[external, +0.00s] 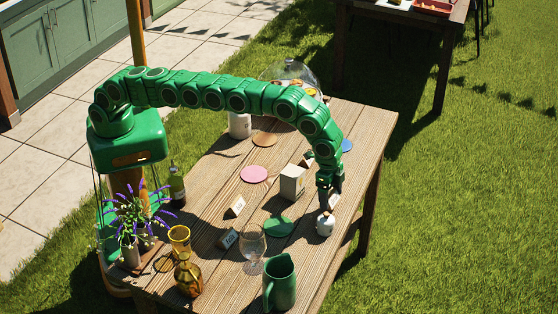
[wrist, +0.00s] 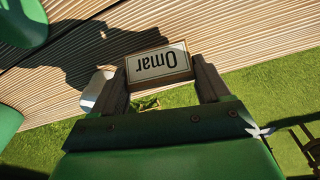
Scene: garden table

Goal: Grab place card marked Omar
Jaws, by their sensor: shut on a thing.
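The place card marked Omar (wrist: 158,64) shows upside down in the wrist view, between my two fingers. My gripper (wrist: 160,75) is shut on it, one finger at each side edge. In the external view my gripper (external: 328,205) points down near the right edge of the wooden table (external: 215,160), and the card there is mostly hidden by the fingers and a small white container (external: 325,224). I cannot tell whether the card touches the table.
A white box (external: 292,182) stands just left of my gripper. Grass lies beyond the table's right edge.

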